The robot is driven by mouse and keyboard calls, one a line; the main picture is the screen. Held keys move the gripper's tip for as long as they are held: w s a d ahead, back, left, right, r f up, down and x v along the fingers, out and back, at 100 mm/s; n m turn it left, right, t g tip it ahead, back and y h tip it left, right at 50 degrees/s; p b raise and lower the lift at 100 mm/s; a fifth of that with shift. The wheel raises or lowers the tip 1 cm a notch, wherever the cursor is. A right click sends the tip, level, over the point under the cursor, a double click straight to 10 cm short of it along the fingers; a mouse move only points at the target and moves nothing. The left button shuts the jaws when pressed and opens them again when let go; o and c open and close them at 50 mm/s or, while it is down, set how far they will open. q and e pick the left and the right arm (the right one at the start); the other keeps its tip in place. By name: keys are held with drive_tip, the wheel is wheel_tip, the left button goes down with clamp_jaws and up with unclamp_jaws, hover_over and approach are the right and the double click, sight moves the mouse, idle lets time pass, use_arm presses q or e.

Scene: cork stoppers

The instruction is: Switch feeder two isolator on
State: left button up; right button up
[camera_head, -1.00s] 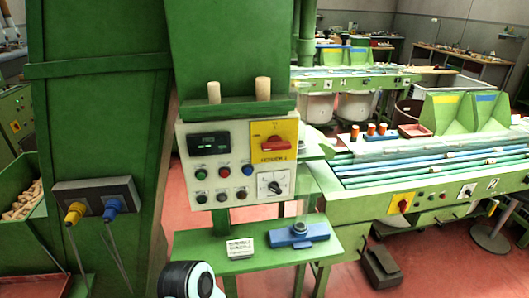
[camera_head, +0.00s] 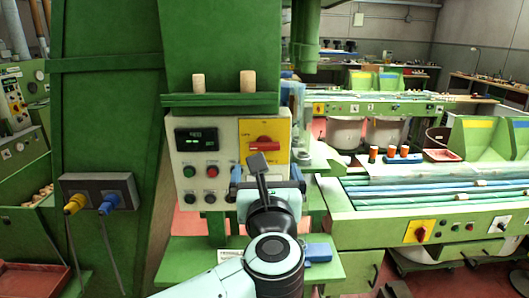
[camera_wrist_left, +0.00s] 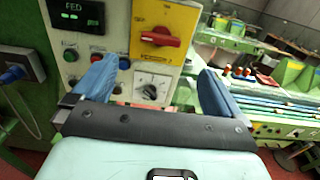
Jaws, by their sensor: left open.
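A red rotary isolator handle (camera_head: 264,145) lies roughly level on a yellow plate (camera_head: 278,128) at the upper right of the grey control panel (camera_head: 220,168). The handle also shows in the left wrist view (camera_wrist_left: 160,37); the plate's label is not readable now. My left gripper (camera_head: 266,180) is open and empty in front of the panel, below the handle in the picture. In the left wrist view its blue fingers (camera_wrist_left: 157,70) stand wide apart, with the handle beyond and above them. A second red knob on a yellow plate (camera_head: 420,231) is on the conveyor at right. My right gripper is out of view.
The panel has a dark display (camera_head: 196,139), several push buttons and a white dial (camera_wrist_left: 150,88). Two corks stand on the green ledge (camera_head: 220,100) above. A blue device (camera_head: 318,253) sits on the lower shelf. The conveyor (camera_head: 440,200) is right of the panel.

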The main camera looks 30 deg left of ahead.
sight(265, 148)
use_arm(q)
drive_tip(key=p+x, duration=0.2)
drive_tip(key=x, duration=0.9)
drive_tip(key=shift+w, duration=0.4)
drive_tip(key=shift+c, duration=0.3)
drive_tip(key=c, duration=1)
